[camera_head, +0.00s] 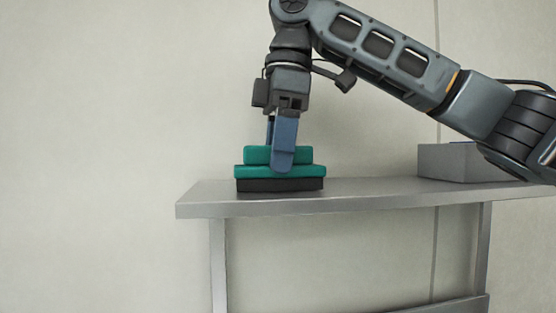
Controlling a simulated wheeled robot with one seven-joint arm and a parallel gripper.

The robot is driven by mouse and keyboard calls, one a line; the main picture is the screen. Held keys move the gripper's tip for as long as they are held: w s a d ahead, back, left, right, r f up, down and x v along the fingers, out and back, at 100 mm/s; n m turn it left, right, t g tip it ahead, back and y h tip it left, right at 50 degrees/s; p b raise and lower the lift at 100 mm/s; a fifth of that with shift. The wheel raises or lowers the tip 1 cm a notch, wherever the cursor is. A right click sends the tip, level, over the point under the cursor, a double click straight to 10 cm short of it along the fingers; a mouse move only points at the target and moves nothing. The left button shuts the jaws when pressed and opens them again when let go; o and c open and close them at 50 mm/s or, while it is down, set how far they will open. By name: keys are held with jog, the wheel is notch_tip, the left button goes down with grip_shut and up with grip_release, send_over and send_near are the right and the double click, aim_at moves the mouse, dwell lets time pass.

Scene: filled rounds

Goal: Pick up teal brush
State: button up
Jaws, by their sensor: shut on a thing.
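The teal brush (246,172) sits near the left end of a grey metal table. It has a narrower teal upper part, a wider teal layer below it and a dark base that appears to rest on the tabletop. My gripper (282,165) points straight down over the middle of the brush. Its blue fingers are shut on the brush, one in front and the other mostly hidden behind it.
The grey table (370,194) has a bare stretch to the right of the brush. A grey box (446,163) stands at the right, partly behind my arm. The table's left edge is close to the brush. A plain pale wall is behind.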

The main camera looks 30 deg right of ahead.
notch_tip(320, 180, up, 4)
jog(key=shift+r, duration=0.2)
jog(key=s+d+r, duration=0.5)
jog(key=d+r, duration=0.1)
jog(key=d, duration=0.4)
jog(key=shift+d+r, duration=0.25)
jog(key=o, duration=0.5)
jog(key=c, duration=0.3)
jog(key=shift+s, duration=0.1)
